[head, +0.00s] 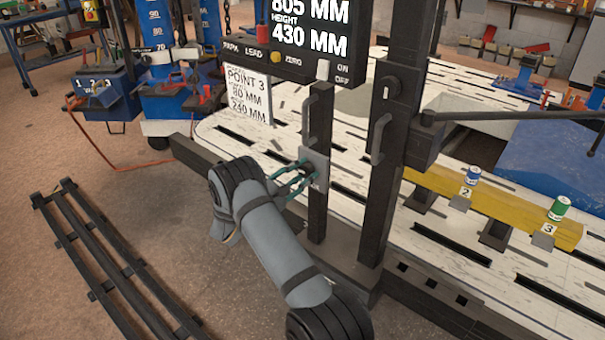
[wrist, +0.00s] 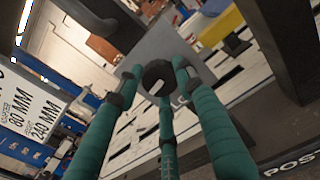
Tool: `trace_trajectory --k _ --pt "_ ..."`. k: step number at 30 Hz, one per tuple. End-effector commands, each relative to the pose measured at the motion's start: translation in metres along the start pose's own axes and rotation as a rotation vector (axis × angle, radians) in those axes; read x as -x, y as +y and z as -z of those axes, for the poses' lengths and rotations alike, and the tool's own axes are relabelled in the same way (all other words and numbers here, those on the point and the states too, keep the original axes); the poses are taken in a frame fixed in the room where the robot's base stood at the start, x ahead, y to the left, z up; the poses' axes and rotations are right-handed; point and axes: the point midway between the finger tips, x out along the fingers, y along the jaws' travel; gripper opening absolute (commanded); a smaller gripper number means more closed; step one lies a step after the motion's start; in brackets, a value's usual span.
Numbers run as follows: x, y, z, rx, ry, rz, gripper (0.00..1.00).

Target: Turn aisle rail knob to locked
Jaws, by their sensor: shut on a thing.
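The aisle rail knob (wrist: 158,76) is a dark round knob on a grey plate (wrist: 192,55) in the wrist view. In the head view the plate (head: 316,170) is fixed to a dark upright post. My gripper (wrist: 160,84) has teal fingers with dark tips closed around the knob, touching its sides. It also shows in the head view (head: 303,172), reaching the plate from the left. Lettering on the plate is mostly covered by the fingers, so the knob's setting cannot be read.
A display box (head: 300,40) with a white switch hangs above the plate. A thick dark column (head: 385,150) with a handle stands to the right. A white sign (head: 248,95) stands behind. A yellow beam (head: 495,205) carries small cans. A dark frame (head: 110,265) lies on the floor at left.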

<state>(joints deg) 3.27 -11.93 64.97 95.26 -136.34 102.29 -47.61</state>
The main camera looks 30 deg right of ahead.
Motion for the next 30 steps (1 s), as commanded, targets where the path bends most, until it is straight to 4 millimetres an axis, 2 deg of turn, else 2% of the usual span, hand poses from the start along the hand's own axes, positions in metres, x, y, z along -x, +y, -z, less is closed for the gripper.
trace_trajectory --k 5,13,20,21,30 --pt "-0.0001 0.0001 -0.0011 -0.003 -0.002 0.001 0.11" --pt "-0.0002 0.0 -0.0004 -0.15 -0.003 0.001 0.11" --pt "-0.0002 0.0 -0.0018 -0.159 -0.003 0.001 0.11" --pt "-0.0002 0.0 -0.0019 -0.159 -0.003 0.001 0.37" --pt "-0.0001 0.0 -0.0011 -0.156 -0.002 0.0 0.55"
